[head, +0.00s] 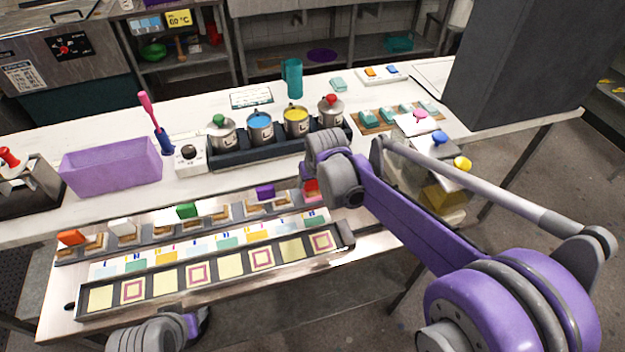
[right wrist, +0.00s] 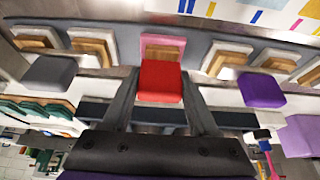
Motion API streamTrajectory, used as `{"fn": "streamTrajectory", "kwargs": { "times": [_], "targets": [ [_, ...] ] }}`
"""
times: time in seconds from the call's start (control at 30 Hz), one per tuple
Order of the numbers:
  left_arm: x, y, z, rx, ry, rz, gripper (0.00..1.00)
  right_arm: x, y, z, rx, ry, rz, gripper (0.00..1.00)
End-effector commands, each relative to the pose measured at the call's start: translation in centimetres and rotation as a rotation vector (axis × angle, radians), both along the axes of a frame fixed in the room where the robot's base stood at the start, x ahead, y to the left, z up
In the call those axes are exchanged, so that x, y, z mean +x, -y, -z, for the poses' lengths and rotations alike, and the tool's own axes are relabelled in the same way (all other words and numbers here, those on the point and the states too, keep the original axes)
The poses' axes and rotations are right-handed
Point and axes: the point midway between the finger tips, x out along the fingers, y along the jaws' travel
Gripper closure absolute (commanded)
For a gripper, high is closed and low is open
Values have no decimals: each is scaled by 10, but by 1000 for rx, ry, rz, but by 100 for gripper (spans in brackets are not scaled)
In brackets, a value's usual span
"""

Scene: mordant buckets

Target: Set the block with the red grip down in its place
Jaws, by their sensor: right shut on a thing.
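The block's red grip (right wrist: 160,82) sits between the two fingers of my right gripper (right wrist: 161,92), which is shut on it. A pink and tan part shows just behind the red grip. In the head view the red grip (head: 311,190) is at the right end of the visible row of blocks, partly covered by my right wrist. The block is in line with the rack (head: 160,238); I cannot tell whether its underside touches it. A purple-grip block (head: 265,191) stands beside it. My left arm shows only at the bottom edge, its fingers out of sight.
Blocks with green (head: 187,210), white (head: 121,226) and orange (head: 72,237) grips stand further left. A tray of patterned squares (head: 197,273) lies in front. Behind are a purple bin (head: 110,167) and several metal buckets (head: 260,128). A grey-grip block (right wrist: 48,72) neighbours the red one.

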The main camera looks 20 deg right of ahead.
Motion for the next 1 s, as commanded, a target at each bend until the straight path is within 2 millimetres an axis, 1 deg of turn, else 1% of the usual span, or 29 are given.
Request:
{"fn": "streamTrajectory", "kwargs": {
  "times": [0.03,0.07,0.1,0.23,0.27,0.53,0.63,0.77,1.0],
  "targets": [
    [0,0,0,0,0,0,50,0,0,0,0,0,0,100],
    [0,0,0,0,0,0,50,0,0,0,0,0,0,39],
    [0,0,0,0,0,0,50,0,0,0,0,0,0,31],
    [0,0,0,0,0,0,50,0,0,0,0,0,0,8],
    [0,0,0,0,0,0,50,0,0,0,0,0,0,5],
    [0,0,0,0,0,0,50,0,0,0,0,0,0,5],
    [0,0,-1,0,0,0,50,-3,0,-6,0,0,0,5],
    [1,0,-2,0,2,0,50,-11,0,-24,0,0,0,5],
    [2,0,-6,0,4,0,50,-31,1,-69,0,0,0,5]
  ]
}}
